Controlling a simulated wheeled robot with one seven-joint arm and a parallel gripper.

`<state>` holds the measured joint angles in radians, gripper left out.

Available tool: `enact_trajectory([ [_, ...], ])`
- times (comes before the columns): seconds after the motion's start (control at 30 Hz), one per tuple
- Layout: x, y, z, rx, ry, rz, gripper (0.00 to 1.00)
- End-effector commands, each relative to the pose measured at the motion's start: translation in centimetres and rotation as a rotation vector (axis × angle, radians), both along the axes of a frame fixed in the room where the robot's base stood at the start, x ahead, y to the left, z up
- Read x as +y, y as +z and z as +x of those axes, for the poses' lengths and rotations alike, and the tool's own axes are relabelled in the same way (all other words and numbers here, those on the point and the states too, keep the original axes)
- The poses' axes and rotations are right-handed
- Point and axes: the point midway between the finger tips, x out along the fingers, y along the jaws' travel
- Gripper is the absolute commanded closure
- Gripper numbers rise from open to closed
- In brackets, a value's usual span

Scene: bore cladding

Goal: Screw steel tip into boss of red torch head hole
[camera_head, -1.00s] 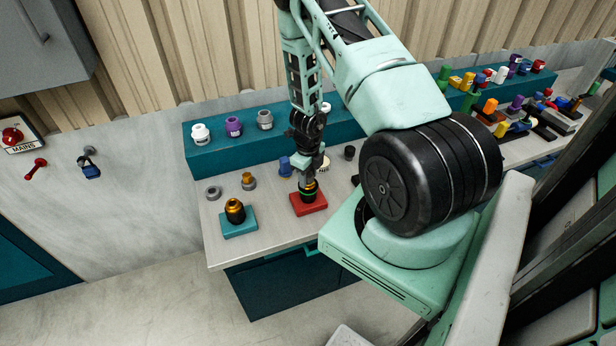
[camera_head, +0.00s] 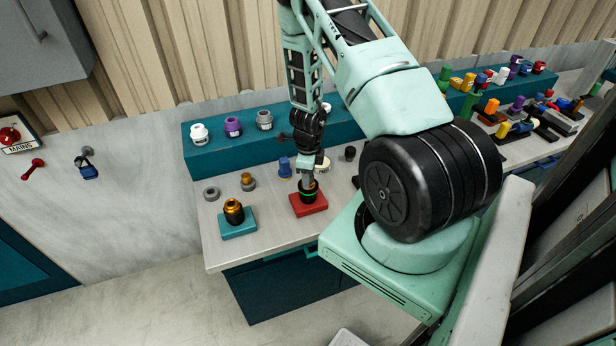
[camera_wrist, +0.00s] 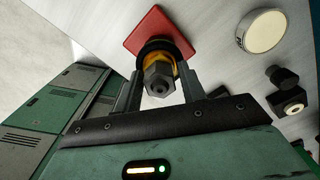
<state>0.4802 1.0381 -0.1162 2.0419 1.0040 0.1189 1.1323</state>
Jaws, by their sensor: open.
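The red torch head (camera_head: 309,204) is a black cylinder with a green ring on a red square base, standing on the bench. In the wrist view its red base (camera_wrist: 157,30) lies beyond the black body. The steel tip (camera_wrist: 159,79), a grey hex piece with a small hole, sits end-on at the brass-coloured boss (camera_wrist: 153,58) on top. How deep it is seated I cannot tell. My gripper (camera_wrist: 160,88) is open, with one finger on each side of the tip. In the head view my gripper (camera_head: 309,180) is directly above the torch head and partly hides it.
A second torch head (camera_head: 234,212) with a brass top stands on a teal base (camera_head: 239,228) to the left. A grey ring (camera_head: 211,194), a brass fitting (camera_head: 248,181) and a blue piece (camera_head: 285,166) stand nearby. A teal shelf (camera_head: 250,140) runs behind, carrying several cups.

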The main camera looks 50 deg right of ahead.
Motion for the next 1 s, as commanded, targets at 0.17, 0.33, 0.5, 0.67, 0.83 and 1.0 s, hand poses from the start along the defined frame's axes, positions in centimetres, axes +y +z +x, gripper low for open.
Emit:
enact_trajectory([
  [0.17,0.01,-0.04,0.00,0.000,0.029,0.000,0.60],
  [0.33,0.00,-0.03,-0.01,0.000,0.027,0.000,0.81],
  [0.5,0.01,0.11,-0.02,0.001,-0.068,0.000,0.82],
  [0.67,0.00,-0.02,0.01,0.000,-0.127,0.000,0.81],
  [0.83,0.01,0.07,0.00,0.000,-0.159,0.000,0.81],
  [1.0,0.03,-0.03,-0.01,0.000,-0.280,0.001,0.81],
])
